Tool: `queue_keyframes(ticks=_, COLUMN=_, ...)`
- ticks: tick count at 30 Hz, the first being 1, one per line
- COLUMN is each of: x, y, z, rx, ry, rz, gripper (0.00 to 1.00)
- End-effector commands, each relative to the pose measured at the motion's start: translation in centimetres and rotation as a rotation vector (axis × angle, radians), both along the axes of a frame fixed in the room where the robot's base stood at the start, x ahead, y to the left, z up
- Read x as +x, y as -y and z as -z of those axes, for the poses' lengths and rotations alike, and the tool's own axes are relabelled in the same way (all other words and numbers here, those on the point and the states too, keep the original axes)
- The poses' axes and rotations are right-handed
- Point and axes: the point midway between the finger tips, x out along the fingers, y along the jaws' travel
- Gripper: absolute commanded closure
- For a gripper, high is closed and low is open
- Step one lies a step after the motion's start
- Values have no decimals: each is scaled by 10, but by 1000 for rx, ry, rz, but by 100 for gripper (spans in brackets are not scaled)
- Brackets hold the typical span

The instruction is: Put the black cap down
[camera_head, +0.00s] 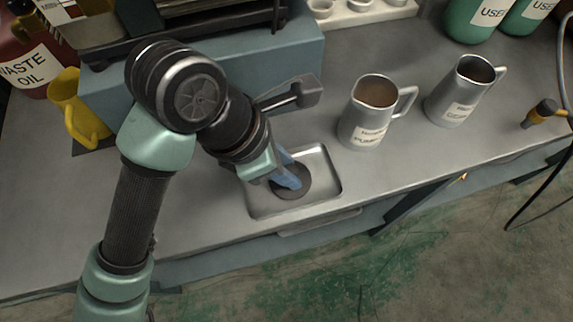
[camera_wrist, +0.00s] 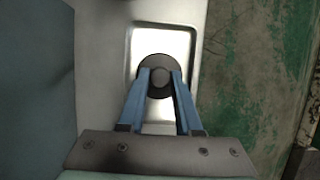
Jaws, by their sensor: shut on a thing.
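The black cap (camera_head: 293,187) is a dark round disc with a raised knob in its middle. My gripper (camera_head: 290,178) points down over the shallow metal tray (camera_head: 327,162), its blue fingers at the cap. In the wrist view my gripper (camera_wrist: 160,78) has one finger on each side of the knob of the cap (camera_wrist: 158,60), shut on it. The cap is over the floor of the tray (camera_wrist: 180,42). I cannot tell whether its underside touches the tray. The fingers hide part of the cap in the head view.
Two labelled metal pitchers, a nearer one (camera_head: 372,112) and a farther one (camera_head: 464,90), stand right of the tray. A blue-grey box (camera_head: 300,65) is behind it, and a yellow mug (camera_head: 75,108) at left. The bench's front edge is close to the tray.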

Motion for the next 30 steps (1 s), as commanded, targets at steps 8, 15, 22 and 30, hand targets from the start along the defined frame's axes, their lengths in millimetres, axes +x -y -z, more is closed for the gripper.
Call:
queue_keyframes(ticks=8, x=0, y=0, z=5, rx=0, ry=1, rz=1, gripper=100)
queue_keyframes(ticks=15, x=0, y=0, z=8, rx=0, ry=1, rz=0, gripper=62)
queue_keyframes(ticks=22, x=0, y=0, z=7, rx=0, ry=0, rz=0, gripper=37)
queue_keyframes(ticks=30, x=0, y=0, z=5, rx=0, ry=0, rz=0, gripper=37)
